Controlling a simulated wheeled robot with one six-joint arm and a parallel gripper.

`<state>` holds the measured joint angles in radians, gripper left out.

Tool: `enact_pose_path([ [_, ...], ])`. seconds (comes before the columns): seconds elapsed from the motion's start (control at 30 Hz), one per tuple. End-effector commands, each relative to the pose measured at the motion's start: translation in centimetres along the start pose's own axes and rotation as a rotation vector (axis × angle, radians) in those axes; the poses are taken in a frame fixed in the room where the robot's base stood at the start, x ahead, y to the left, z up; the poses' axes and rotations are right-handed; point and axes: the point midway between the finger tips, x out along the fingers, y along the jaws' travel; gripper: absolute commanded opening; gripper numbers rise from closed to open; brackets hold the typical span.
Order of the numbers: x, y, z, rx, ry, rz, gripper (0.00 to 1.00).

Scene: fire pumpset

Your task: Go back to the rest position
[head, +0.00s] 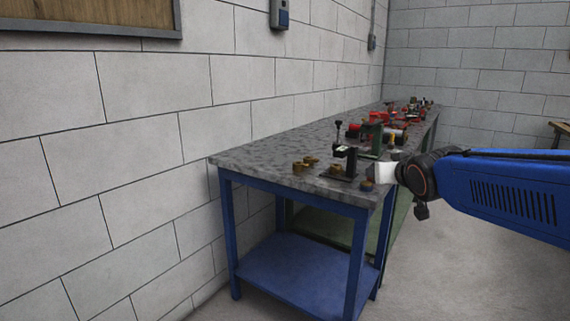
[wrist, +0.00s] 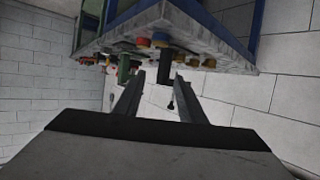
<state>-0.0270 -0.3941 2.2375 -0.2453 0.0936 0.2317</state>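My gripper (head: 384,172) is at the near right corner of the grey-topped workbench (head: 250,158) in the head view, with my blue arm reaching in from the right. In the wrist view the two fingers of my gripper (wrist: 158,80) are spread apart with nothing held between them. The wrist view is upside down, so the bench (wrist: 225,50) hangs from the top. Whether the gripper touches anything on the bench cannot be told from the head view.
A black clamp-like fixture (head: 344,163), brass pieces (head: 305,164) and a small round brass-and-blue part (head: 367,185) stand near the bench's front end. A green fixture (head: 375,138) and several red parts (head: 388,122) are behind. The floor (head: 430,265) right of the bench is clear.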

Motion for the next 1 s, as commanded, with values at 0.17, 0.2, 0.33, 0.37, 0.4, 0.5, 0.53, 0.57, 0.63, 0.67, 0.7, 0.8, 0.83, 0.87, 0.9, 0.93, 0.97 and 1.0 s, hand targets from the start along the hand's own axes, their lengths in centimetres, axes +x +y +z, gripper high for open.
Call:
enact_pose_path([
  [0.17, -6.0, 1.3, 9.0, 0.008, -0.228, 0.042, 0.37],
  [0.2, -7.4, 1.4, 11.0, 0.010, -0.279, 0.046, 0.37],
  [0.33, -12.0, 1.4, 17.6, 0.014, -0.446, 0.047, 0.37],
  [0.37, -13.1, 1.4, 19.1, 0.015, -0.484, 0.045, 0.37],
  [0.4, -14.5, 1.3, 20.9, 0.015, -0.531, 0.041, 0.37],
  [0.5, -17.6, 0.9, 25.0, 0.017, -0.638, 0.026, 0.37],
  [0.53, -18.5, 0.8, 26.0, 0.019, -0.664, 0.021, 0.37],
  [0.57, -19.2, 0.7, 26.9, 0.018, -0.689, 0.017, 0.37],
  [0.63, -20.7, 0.5, 28.6, 0.019, -0.736, 0.006, 0.37],
  [0.67, -21.1, 0.4, 29.2, 0.019, -0.752, 0.003, 0.37],
  [0.7, -21.6, 0.3, 29.8, 0.019, -0.768, -0.001, 0.37],
  [0.8, -22.4, 0.1, 30.6, 0.019, -0.792, -0.007, 0.37],
  [0.83, -22.4, 0.1, 30.7, 0.019, -0.794, -0.008, 0.37],
  [0.87, -22.5, 0.1, 30.7, 0.019, -0.796, -0.008, 0.37],
  [0.9, -22.5, 0.1, 30.7, 0.018, -0.796, -0.008, 0.37],
  [0.93, -22.4, 0.1, 30.7, 0.019, -0.796, -0.008, 0.37],
  [0.97, -22.4, 0.1, 30.7, 0.019, -0.796, -0.008, 0.37],
  [1.0, -22.4, 0.1, 30.7, 0.019, -0.795, -0.008, 0.37],
])
